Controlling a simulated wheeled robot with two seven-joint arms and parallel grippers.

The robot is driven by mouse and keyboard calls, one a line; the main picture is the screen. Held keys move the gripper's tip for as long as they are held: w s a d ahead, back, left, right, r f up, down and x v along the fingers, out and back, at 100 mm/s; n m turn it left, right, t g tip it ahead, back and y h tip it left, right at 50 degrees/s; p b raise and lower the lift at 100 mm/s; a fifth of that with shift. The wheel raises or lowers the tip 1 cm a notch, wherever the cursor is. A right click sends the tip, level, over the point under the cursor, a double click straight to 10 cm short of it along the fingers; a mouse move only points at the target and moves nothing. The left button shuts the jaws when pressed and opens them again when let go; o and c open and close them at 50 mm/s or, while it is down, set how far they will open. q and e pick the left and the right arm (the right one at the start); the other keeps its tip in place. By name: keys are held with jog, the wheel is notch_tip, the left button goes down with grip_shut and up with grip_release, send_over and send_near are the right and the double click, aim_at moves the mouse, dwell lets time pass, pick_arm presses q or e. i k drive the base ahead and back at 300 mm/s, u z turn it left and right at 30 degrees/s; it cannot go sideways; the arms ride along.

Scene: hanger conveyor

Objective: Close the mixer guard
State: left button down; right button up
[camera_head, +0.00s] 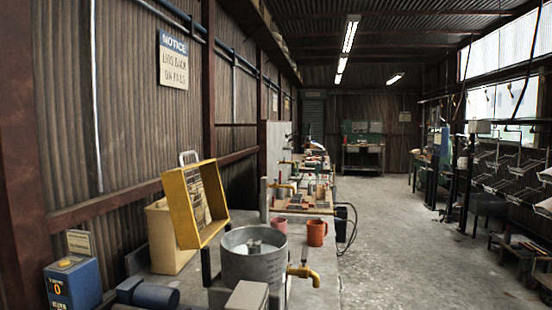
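A yellow guard frame (181,207) with a mesh panel and a pale handle at its top stands tilted up behind the mixer. I take it for the mixer guard; it is raised, and the bowl below it is uncovered. The round grey metal mixer bowl (254,268) stands on the bench at the lower middle, open at the top, with a pale part visible inside. A yellow tap (303,271) sticks out from its right side. Neither of my grippers shows in the head view.
A tan box (167,239) stands behind the guard. A blue timer box (72,283) is at the lower left.

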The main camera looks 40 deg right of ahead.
aim_at(178, 199)
jog(key=z, duration=1.05)
jog(key=i, duration=0.35)
